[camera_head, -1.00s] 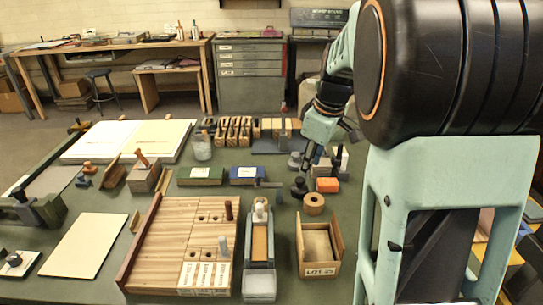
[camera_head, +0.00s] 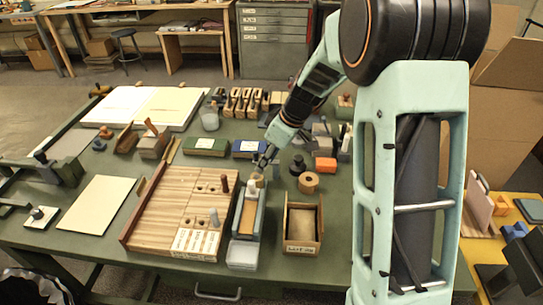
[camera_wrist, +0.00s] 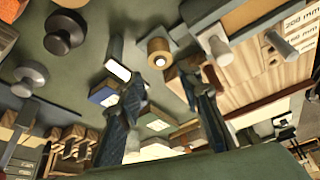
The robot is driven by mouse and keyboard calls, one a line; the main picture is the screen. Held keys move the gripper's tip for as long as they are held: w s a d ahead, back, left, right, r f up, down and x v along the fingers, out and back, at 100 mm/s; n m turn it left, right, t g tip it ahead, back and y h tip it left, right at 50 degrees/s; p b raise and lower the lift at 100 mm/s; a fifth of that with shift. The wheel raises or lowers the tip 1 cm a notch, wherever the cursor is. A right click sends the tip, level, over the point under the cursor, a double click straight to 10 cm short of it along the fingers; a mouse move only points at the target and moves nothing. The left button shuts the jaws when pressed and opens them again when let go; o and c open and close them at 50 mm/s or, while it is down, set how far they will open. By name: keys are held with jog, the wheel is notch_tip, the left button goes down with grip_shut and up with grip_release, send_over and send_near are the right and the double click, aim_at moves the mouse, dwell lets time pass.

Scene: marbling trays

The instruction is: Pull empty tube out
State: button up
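Two upright tube-like pieces stand in the wooden block with holes (camera_head: 170,210): a dark one (camera_head: 224,184) and a grey one (camera_head: 214,217). I cannot tell which is empty. Two grey cylinders also show at the upper right of the wrist view, the nearer one (camera_wrist: 218,45) and another (camera_wrist: 281,43).
A tan ring-shaped roll (camera_head: 308,182) lies right of the gripper, with an open wooden box (camera_head: 303,225) in front of it. An orange block (camera_head: 325,165) and dark knobs stand behind. Green (camera_head: 206,146) and blue (camera_head: 248,149) boxes lie behind the block.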

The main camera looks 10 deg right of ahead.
aim_at(258, 176)
jog(key=x, duration=0.9)
jog(key=shift+a+f, duration=0.1)
jog(key=shift+f, duration=0.25)
jog(key=shift+c, duration=0.5)
grip_shut()
